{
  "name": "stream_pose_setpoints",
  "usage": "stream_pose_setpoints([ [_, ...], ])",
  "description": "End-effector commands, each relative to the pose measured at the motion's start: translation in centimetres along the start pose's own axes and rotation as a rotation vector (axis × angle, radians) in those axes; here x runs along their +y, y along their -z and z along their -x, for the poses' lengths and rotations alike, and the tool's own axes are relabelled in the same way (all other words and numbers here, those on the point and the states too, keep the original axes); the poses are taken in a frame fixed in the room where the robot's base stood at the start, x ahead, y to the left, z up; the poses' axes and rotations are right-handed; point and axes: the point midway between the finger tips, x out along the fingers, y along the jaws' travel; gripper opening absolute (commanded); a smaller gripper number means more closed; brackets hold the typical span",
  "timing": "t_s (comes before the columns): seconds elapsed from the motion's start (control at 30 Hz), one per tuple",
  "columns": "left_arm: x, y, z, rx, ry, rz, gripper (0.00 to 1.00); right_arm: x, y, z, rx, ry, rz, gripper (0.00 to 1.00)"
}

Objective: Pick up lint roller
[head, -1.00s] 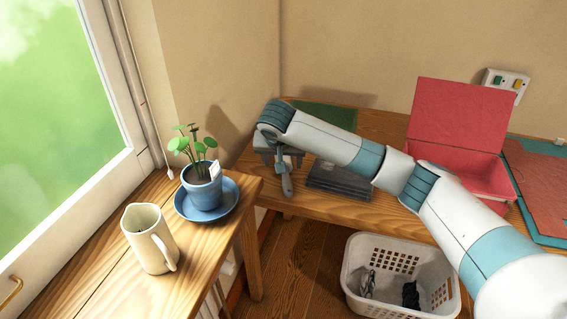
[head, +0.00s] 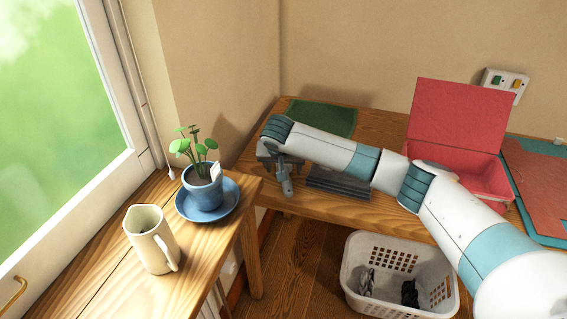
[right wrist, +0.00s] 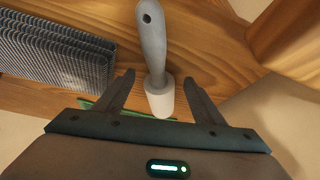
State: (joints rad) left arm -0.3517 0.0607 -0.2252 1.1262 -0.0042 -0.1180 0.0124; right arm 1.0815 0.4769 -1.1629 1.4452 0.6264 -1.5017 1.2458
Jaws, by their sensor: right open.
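The lint roller has a grey handle with a hole at its end and a white roller head. In the right wrist view the lint roller (right wrist: 153,50) lies on the wooden table, its white head between the two fingers of my right gripper (right wrist: 160,88). The fingers are open, with a gap on both sides of the roller. In the head view the grey handle (head: 286,187) shows below my right gripper (head: 280,165), near the table's front edge; the rest is hidden by the gripper. My left gripper is in neither view.
A dark grey folded stack (head: 338,181) lies close to the right of the roller in the head view. A green mat (head: 325,118) is behind, an open red box (head: 460,125) to the right. A white basket (head: 385,245) stands below; a potted plant (head: 203,190) and pitcher (head: 150,240) are left.

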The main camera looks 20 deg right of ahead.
Motion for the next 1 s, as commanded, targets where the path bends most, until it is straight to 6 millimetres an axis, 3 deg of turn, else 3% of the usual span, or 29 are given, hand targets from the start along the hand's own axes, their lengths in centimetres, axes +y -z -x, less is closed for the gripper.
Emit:
stream_pose_setpoints([
  [0.1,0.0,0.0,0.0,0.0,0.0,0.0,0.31,0.0,0.0,0.0,0.0,0.0,0.0,0.63],
  [0.13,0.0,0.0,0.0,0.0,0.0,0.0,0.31,0.0,0.0,0.0,0.0,0.0,0.0,0.58],
  [0.3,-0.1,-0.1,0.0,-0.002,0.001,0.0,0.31,0.0,0.0,0.0,0.0,0.0,0.0,0.17],
  [0.4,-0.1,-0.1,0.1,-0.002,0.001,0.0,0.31,0.0,0.0,0.1,0.001,0.0,0.0,0.12],
  [0.73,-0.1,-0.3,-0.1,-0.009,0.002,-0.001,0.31,0.0,0.3,0.4,0.001,0.0,0.0,0.12],
  [1.0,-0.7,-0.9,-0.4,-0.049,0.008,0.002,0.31,-0.1,1.9,3.2,0.003,0.003,-0.002,0.12],
])
